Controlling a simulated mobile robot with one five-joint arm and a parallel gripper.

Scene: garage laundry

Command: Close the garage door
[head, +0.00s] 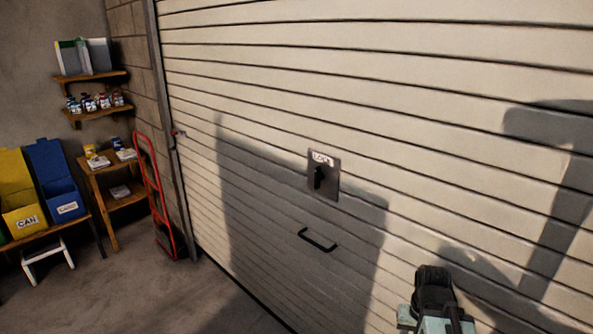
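The garage door (400,100) is a wide, cream, ribbed door filling the middle and right of the head view. In the part I see it is down, its lower edge along the concrete floor at the lower left; the rest of that edge is out of frame. A metal lock plate (330,188) with a dark handle sits mid-door. Below it is a black pull handle (318,241). Part of my arm shows at the bottom right in front of the door; my gripper cannot be made out.
A red hand truck (153,195) stands by the door's left track. Left of it are a wooden side shelf (127,199), a yellow bin (18,200), a blue bin (56,185) and a white step stool (47,256). Wall shelves (98,110) hold small bottles. The floor (140,290) at lower left is clear.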

